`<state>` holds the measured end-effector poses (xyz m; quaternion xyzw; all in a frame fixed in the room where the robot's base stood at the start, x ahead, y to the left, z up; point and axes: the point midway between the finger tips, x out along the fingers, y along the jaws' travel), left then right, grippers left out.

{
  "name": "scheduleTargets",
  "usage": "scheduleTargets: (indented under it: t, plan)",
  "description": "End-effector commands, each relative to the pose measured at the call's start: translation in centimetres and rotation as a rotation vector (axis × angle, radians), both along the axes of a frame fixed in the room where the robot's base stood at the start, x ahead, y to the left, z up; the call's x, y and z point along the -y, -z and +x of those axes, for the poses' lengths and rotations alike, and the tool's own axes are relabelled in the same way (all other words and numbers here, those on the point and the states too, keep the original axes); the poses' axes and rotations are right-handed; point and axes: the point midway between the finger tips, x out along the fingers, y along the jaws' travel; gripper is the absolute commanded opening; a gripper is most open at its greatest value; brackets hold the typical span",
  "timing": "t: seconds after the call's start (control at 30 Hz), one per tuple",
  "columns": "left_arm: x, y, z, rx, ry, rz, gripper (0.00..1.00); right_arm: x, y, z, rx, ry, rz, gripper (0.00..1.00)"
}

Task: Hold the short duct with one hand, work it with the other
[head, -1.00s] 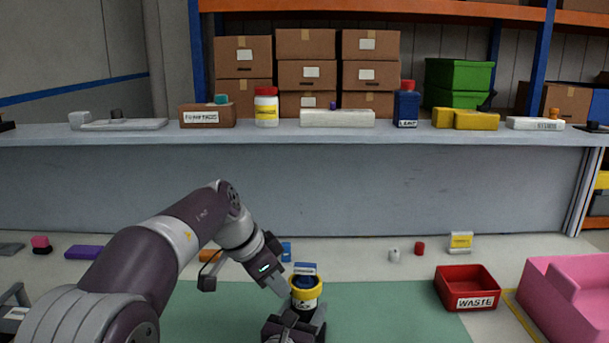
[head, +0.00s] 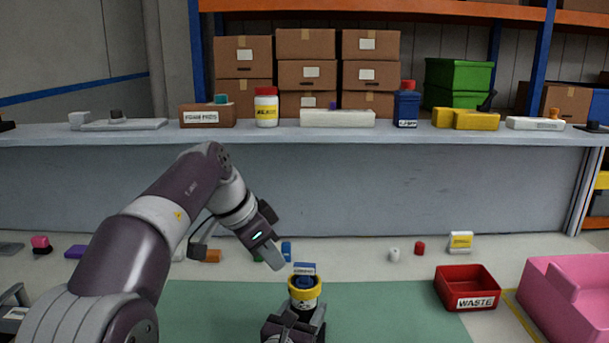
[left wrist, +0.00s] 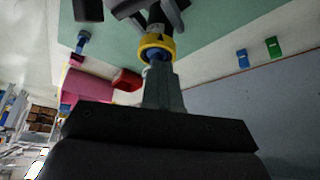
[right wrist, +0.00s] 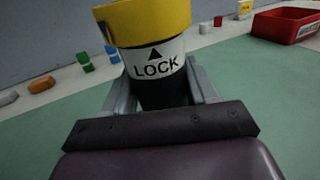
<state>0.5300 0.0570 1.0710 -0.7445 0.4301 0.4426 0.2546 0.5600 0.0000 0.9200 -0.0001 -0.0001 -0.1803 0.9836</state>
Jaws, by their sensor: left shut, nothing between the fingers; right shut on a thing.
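The short duct (head: 306,291) stands upright over the green mat (head: 385,310). It has a wide yellow collar, a white band reading LOCK with a black arrow, and a dark lower body. A blue piece (head: 304,269) with a pale label sits in its top. My right gripper (right wrist: 163,95) is shut on the dark lower body, below the band. My left gripper (head: 274,262) is shut and empty, above and left of the duct, apart from it in the head view. In the left wrist view the yellow collar (left wrist: 157,42) shows just beyond its closed fingers.
A red WASTE bin (head: 468,290) and a pink bin (head: 565,300) stand to the right. Small blocks and cylinders lie along the far side of the table. A grey shelf (head: 330,132) behind carries boxes and bottles. The mat right of the duct is clear.

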Motion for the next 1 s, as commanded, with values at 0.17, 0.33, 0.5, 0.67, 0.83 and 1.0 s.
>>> scheduleTargets:
  t: [0.17, 0.33, 0.5, 0.67, 0.83, 1.0]
  plan:
    - [0.0, 0.0, 0.0, 0.0, 0.0, 0.0, 0.0, 0.0, 0.0, 0.0, -0.001, 0.001, 0.0, 0.09]
    - [0.0, 0.0, 0.0, 0.0, 0.0, 0.0, 0.0, 0.0, 0.0, 0.0, -0.001, 0.001, 0.0, 0.87]
    - [0.0, 0.0, 0.0, 0.0, 0.0, 0.0, 0.0, 0.0, 0.0, 0.0, 0.0, 0.001, 0.0, 0.87]
    - [0.0, 0.0, 0.0, 0.0, 0.001, 0.0, 0.0, -0.6, 0.0, -1.2, -0.002, -0.002, 0.0, 0.87]
    - [0.0, 0.0, 0.0, 0.0, 0.001, 0.0, 0.0, -2.2, 0.0, -5.4, -0.001, -0.006, 0.0, 0.87]
    - [0.0, 0.0, 0.0, 0.0, 0.001, 0.0, 0.0, -3.6, 0.0, -9.2, -0.001, -0.003, -0.001, 0.87]
